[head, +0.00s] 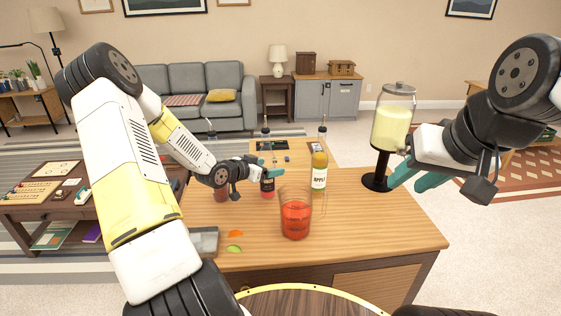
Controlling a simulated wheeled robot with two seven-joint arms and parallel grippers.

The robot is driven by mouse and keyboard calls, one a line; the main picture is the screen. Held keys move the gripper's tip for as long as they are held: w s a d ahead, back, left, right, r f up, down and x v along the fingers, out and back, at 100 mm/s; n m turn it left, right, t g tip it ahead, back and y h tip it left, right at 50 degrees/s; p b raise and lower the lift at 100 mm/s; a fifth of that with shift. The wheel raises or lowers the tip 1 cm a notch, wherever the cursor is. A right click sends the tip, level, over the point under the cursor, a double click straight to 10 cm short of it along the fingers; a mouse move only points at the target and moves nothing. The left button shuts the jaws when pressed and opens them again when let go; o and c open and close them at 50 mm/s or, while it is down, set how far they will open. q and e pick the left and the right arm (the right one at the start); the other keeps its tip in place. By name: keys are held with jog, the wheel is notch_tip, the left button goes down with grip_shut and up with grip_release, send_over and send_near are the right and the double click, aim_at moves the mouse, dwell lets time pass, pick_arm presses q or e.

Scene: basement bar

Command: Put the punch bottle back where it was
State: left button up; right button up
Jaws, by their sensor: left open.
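A slim bottle with red liquid and a dark label (267,189) stands on the wooden counter; I cannot read its label, so I cannot tell whether it is the punch bottle. My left gripper (268,175) is open at this bottle's upper part, and its teal fingers partly hide it. I cannot tell whether they touch it. Another bottle with reddish-brown contents (221,192) stands to the left, partly behind my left wrist. A yellow bottle labelled apple (319,172) stands to the right. My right gripper (408,182) is open and empty beside the drink dispenser.
A glass pitcher of red drink (296,216) stands in front of the bottles. The dispenser of pale yellow liquid (393,118) stands on a black base at the right. A grey tray (204,241) and fruit slices (234,249) lie front left. The counter's front right (385,232) is clear.

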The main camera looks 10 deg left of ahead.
pick_arm(q)
jog(key=v, duration=0.9)
jog(key=s+r+n+g+y, duration=0.3)
jog(key=s+r+y, duration=0.55)
jog(key=r, duration=0.65)
jog(key=s+d+r+n+g+h, duration=0.1)
jog(key=s+d, duration=0.3)
jog(key=s, duration=0.5)
jog(key=s+d+r+n+g+h, duration=0.1)
jog(key=s+d+r+h, duration=0.2)
jog(key=s, duration=0.6)
jog(key=shift+s+d+r+g, duration=0.3)
jog(key=shift+s+d+r, duration=0.15)
jog(key=shift+d, duration=0.65)
